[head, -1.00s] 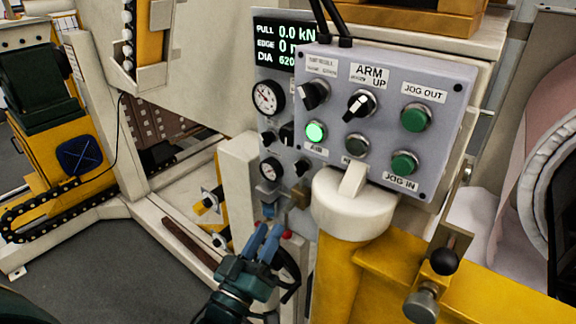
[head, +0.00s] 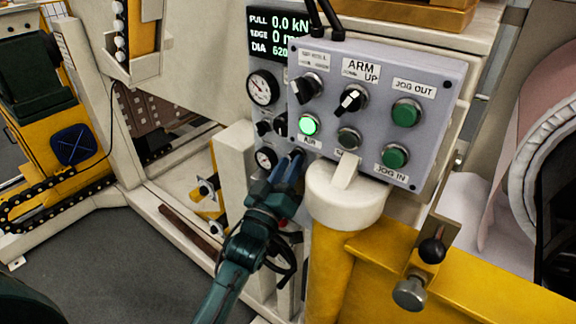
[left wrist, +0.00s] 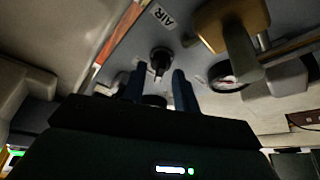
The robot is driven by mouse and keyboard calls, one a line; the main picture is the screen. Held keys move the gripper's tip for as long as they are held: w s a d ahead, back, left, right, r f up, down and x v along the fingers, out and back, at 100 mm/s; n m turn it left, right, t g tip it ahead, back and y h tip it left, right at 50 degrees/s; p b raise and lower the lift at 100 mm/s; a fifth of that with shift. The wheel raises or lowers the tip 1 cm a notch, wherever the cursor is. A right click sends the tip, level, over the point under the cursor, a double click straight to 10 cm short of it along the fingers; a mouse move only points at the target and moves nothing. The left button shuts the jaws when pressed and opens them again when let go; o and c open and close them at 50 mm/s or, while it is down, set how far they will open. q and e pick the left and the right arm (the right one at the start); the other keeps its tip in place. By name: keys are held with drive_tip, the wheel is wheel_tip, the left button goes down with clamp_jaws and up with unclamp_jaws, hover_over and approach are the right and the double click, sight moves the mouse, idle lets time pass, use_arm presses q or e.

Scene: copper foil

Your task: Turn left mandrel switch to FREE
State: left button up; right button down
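My left gripper (head: 290,163) is raised to the lower part of the grey panel, left of the white-capped yellow post. In the left wrist view its two blue fingers (left wrist: 158,88) stand apart with nothing clearly held between them. A dark knob (left wrist: 160,60) shows beyond the fingertips, in line with the gap. I cannot tell whether they touch it. Two black knobs (head: 272,126) sit on the panel between two round gauges, above the gripper. No mandrel or FREE label is readable, so I cannot tell which knob is the mandrel switch. My right gripper is out of view.
The control box (head: 374,105) overhangs the panel's right side, with ARM knob and green buttons. The yellow post's white cap (head: 346,200) stands close right of my gripper. A gauge (head: 262,88) is above. Grey floor (head: 90,255) is open at lower left.

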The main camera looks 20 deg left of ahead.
use_arm(q)
drive_tip(key=shift+c, duration=0.5)
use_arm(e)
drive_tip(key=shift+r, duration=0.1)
use_arm(q)
clamp_jaws()
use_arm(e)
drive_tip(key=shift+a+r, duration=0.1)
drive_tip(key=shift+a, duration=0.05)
